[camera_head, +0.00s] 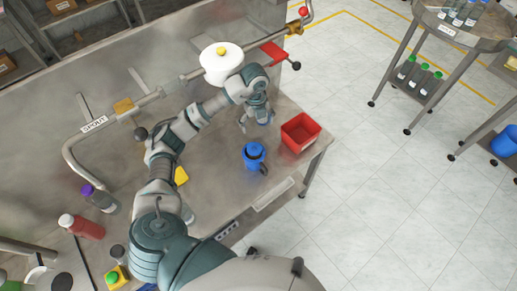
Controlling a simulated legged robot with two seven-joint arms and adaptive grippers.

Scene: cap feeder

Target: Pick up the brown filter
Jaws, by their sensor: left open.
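My left gripper (256,122) is open and points down over the far right part of the metal workbench (215,190). I see nothing between its fingers. A blue cup-like container (254,163) stands on the bench below and in front of it, with a dark part at its right side. An open red bin (300,132) stands to the right of the gripper, near the bench's right edge. I cannot make out a brown filter; it may be hidden or too small to tell. My right gripper is not in view.
A pipe with a white round vessel (221,64) runs along the back. Yellow pieces, a purple-capped bottle (98,198) and a red bottle (82,227) are at left. A round-topped cart (465,30) with bottles stands at upper right. The floor between is clear.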

